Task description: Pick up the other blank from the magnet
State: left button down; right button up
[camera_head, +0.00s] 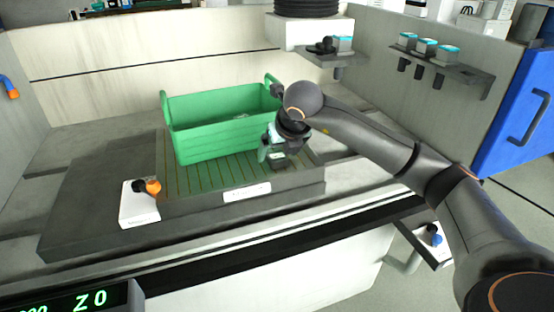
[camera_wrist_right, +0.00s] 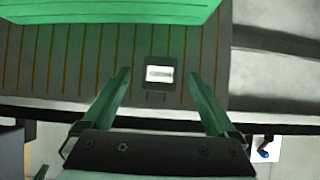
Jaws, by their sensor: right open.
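The magnet (camera_head: 205,182) is a dark slab with thin brass stripes, lying on the machine bed. A small dark square blank (camera_head: 279,162) with a pale top lies on its right part, just right of the green crate. In the right wrist view the blank (camera_wrist_right: 160,73) lies flat on the stripes. My right gripper (camera_head: 271,151) is over the blank, with its green fingers open. In the wrist view the fingertips (camera_wrist_right: 158,72) show one on each side of the blank, with gaps. Their exact height above it is hard to tell. My left gripper is not in view.
A green crate (camera_head: 222,134) with raised handles stands on the magnet, close left of my right gripper. A white box with an orange knob (camera_head: 152,186) sits at the magnet's front left. A wall shelf (camera_head: 440,65) holds several small blocks.

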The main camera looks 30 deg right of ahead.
jog(key=shift+w+f, duration=0.35)
jog(key=shift+f, duration=0.15)
grip_shut()
dwell(0.4)
jog(key=shift+d+r, duration=0.1)
